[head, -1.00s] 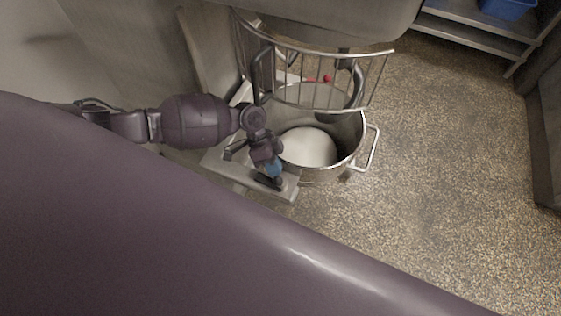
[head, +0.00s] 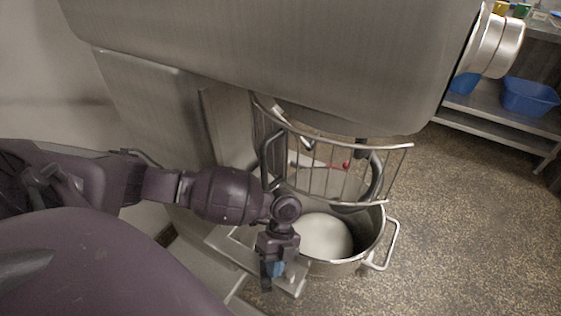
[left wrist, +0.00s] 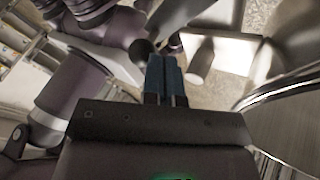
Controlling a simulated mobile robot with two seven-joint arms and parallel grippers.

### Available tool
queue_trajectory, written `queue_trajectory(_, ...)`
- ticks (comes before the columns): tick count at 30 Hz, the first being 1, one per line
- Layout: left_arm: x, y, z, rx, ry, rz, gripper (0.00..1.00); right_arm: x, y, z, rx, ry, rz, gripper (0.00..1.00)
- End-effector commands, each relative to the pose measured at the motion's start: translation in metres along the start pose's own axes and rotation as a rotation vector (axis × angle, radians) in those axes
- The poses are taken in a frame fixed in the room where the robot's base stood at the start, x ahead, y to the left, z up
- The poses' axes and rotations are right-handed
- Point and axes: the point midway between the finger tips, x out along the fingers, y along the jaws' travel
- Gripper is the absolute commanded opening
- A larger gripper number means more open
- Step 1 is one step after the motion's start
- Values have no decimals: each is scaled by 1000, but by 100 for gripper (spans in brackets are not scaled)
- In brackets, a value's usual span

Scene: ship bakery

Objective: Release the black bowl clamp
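The steel mixing bowl (head: 343,265) stands under the mixer, with pale contents (head: 325,237) inside. My left gripper (head: 276,269) points down beside the bowl's left side, over the steel bracket. In the left wrist view its blue fingers (left wrist: 163,72) lie close together, with nothing clearly between them. A dark round knob (left wrist: 140,50) shows right beside the fingertips; it looks like the end of the black bowl clamp. I cannot tell whether the fingers touch it. In the head view my gripper largely hides the clamp. My right gripper is not in view.
The wire guard (head: 345,177) and the mixer head (head: 270,55) hang above the bowl. A side handle (head: 392,245) sticks out at the bowl's right. The speckled floor at right is clear. A shelf (head: 493,128) with blue bins (head: 528,97) stands at the back right.

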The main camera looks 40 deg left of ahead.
Motion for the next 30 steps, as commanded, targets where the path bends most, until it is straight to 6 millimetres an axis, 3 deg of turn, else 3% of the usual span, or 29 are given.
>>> queue_trajectory(12, 7, 13, 1, 263, -125, 127, 0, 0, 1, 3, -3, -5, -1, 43)
queue_trajectory(30, 7, 18, 3, 259, -124, 123, 0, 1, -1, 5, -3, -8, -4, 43)
